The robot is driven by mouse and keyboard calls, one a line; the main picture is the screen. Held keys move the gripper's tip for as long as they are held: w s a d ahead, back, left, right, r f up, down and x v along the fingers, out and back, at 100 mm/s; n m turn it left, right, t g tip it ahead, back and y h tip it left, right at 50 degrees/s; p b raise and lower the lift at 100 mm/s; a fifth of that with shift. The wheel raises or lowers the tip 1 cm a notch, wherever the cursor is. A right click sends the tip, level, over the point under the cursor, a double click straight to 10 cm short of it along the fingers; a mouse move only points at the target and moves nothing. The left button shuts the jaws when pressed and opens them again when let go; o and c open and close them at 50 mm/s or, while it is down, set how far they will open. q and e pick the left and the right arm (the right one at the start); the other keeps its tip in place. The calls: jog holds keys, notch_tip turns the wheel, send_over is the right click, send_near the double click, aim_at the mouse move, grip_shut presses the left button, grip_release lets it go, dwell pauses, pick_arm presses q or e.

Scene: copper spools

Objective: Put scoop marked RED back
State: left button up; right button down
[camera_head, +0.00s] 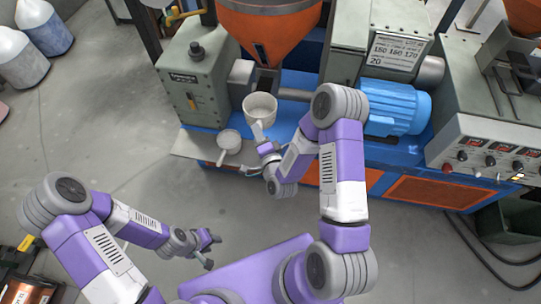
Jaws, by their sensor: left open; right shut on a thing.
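A white scoop (260,106) stands below the orange hopper, its short handle pointing toward me. My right gripper (262,142) is shut on the handle of this scoop. A second, smaller white scoop (229,139) rests on a light grey shelf plate to the left, with its handle toward me. No RED marking is readable on either scoop from here. My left gripper (209,247) is open and empty, low over the floor in front of the machine and well apart from both scoops.
The orange hopper (270,28) hangs above the held scoop. A grey-green box (194,82) stands left of it and a blue motor (396,107) right. The shelf plate (190,147) has bare room on its left. Jugs (40,25) stand far left.

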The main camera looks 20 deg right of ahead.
jog(key=w+f+h+b, duration=0.1)
jog(key=f+b, duration=0.5)
jog(key=f, duration=0.6)
jog(key=w+f+m+h+b, duration=0.1)
jog(key=w+f+b, duration=0.3)
jog(key=f, duration=0.9)
jog(key=w+a+f+m+h+b, duration=0.1)
jog(key=w+f+b, duration=0.2)
jog(key=f+b, duration=0.5)
notch_tip(320, 180, down, 5)
jog(key=shift+w+r, duration=0.15)
jog(key=c, duration=1.2)
grip_release()
jog(key=o, duration=0.3)
